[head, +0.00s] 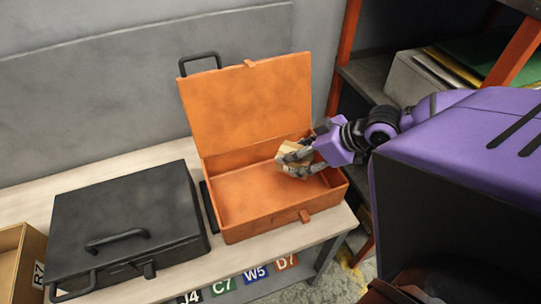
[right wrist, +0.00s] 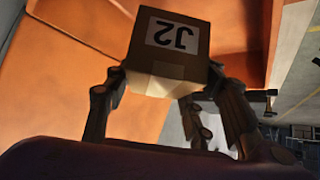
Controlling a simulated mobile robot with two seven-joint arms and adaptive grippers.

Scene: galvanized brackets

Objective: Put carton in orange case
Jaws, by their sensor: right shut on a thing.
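The orange case (head: 255,201) stands open on the bench, with its lid (head: 247,102) raised at the back. A small brown carton (head: 284,153) is over the right part of the case. In the right wrist view the carton (right wrist: 172,50) shows a white label reading J2, upside down. My right gripper (head: 296,160) is shut on the carton, with its fingers on either side of it; it also shows in the right wrist view (right wrist: 170,85). I cannot tell whether the carton touches the case floor. The rest of the case floor looks empty. My left gripper is not in view.
A closed black case (head: 122,215) lies left of the orange case. A cardboard box (head: 22,262) marked R7 stands at the lower left. Labels (head: 254,273) run along the bench's front. A shelf rack (head: 343,60) with orange posts stands at the right.

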